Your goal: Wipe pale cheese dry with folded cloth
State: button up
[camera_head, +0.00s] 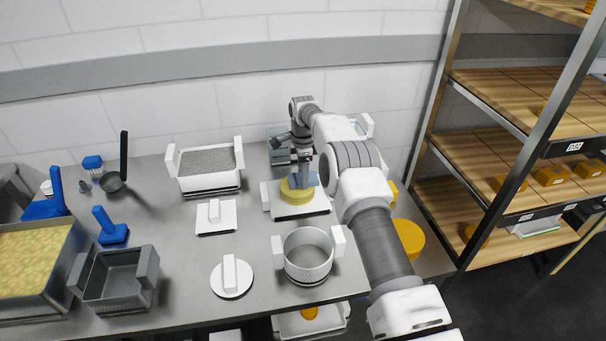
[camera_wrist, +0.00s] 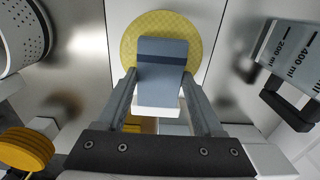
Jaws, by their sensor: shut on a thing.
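The pale cheese is a round yellow wheel (camera_head: 290,196) lying on a white board (camera_head: 318,205) near the back of the steel table. It also shows in the wrist view (camera_wrist: 128,45) as a disc with a woven surface texture. The folded cloth is a blue-grey block (camera_wrist: 162,52) with a darker band and a white lower end. My gripper (camera_wrist: 159,88) is shut on the cloth, one finger on each side. The cloth overlaps the cheese in the wrist view; I cannot tell whether they touch. In the head view my gripper (camera_head: 303,170) is over the cheese.
A perforated round mould (camera_head: 308,262) stands in front of the board. A white-handled tub (camera_head: 210,184) and a square lid (camera_head: 225,222) are to its left. A measuring jug (camera_wrist: 290,55) stands close on the right in the wrist view. A shelf rack (camera_head: 505,150) is at the right.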

jog(key=shift+f, duration=0.25)
jog(key=shift+a, duration=0.15)
